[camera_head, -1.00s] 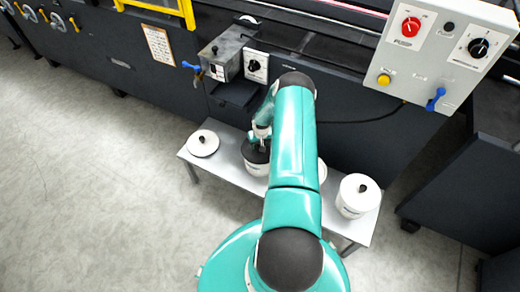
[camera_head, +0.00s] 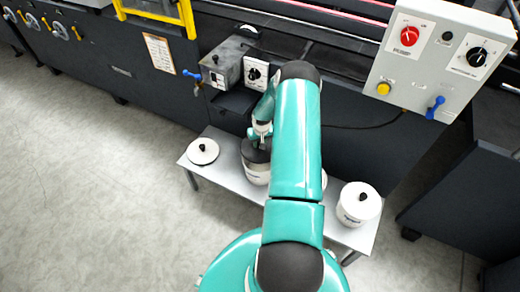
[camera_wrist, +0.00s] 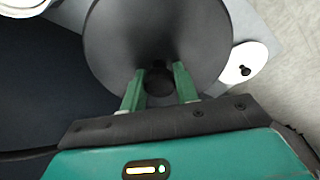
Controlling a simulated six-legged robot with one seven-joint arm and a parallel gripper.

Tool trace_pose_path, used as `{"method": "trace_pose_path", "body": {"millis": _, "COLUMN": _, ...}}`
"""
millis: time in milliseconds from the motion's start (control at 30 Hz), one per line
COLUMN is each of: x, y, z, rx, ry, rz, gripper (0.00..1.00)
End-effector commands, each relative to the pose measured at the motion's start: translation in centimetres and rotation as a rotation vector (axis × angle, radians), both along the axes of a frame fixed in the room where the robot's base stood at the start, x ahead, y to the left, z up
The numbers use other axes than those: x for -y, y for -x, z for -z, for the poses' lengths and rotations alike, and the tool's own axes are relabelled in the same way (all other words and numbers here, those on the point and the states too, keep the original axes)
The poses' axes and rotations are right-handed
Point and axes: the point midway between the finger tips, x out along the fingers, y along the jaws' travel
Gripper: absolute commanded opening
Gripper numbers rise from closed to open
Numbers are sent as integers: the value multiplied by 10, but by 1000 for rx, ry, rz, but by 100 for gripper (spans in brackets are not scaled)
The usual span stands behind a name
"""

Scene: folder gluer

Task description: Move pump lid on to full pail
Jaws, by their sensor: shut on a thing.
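The dark grey pump lid (camera_wrist: 205,35) fills the middle of the wrist view. My gripper (camera_wrist: 158,75) is shut on its black knob (camera_wrist: 158,68), with a green finger on each side. In the head view my gripper (camera_head: 262,132) is above the dark lid (camera_head: 256,153), which is at the top of a white pail (camera_head: 257,174) on the bench. I cannot tell whether the lid rests on this pail or is slightly above it. Another white pail (camera_head: 323,181) is mostly hidden behind my arm. I cannot see into either pail.
A white lid with a black knob (camera_head: 203,152) lies at the bench's left end. A white pail with a white lid (camera_head: 357,205) stands at its right end. The grey bench (camera_head: 228,160) stands before the dark machine (camera_head: 350,155); a control panel (camera_head: 440,55) overhangs at right.

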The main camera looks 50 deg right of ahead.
Motion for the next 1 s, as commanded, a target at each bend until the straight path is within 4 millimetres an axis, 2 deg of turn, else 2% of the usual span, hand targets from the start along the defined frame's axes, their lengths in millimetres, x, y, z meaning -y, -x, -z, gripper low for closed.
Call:
{"method": "trace_pose_path", "body": {"millis": 100, "x": 1, "y": 0, "z": -19, "rx": 0, "ry": 1, "rz": -1, "gripper": 0}}
{"method": "trace_pose_path", "body": {"millis": 300, "x": 0, "y": 0, "z": -38, "rx": 1, "ry": 0, "rz": 0, "gripper": 0}}
{"method": "trace_pose_path", "body": {"millis": 800, "x": 0, "y": 0, "z": -73, "rx": 1, "ry": 0, "rz": 0, "gripper": 0}}
{"method": "trace_pose_path", "body": {"millis": 1000, "x": 0, "y": 0, "z": -75, "rx": 1, "ry": -1, "rz": 1, "gripper": 0}}
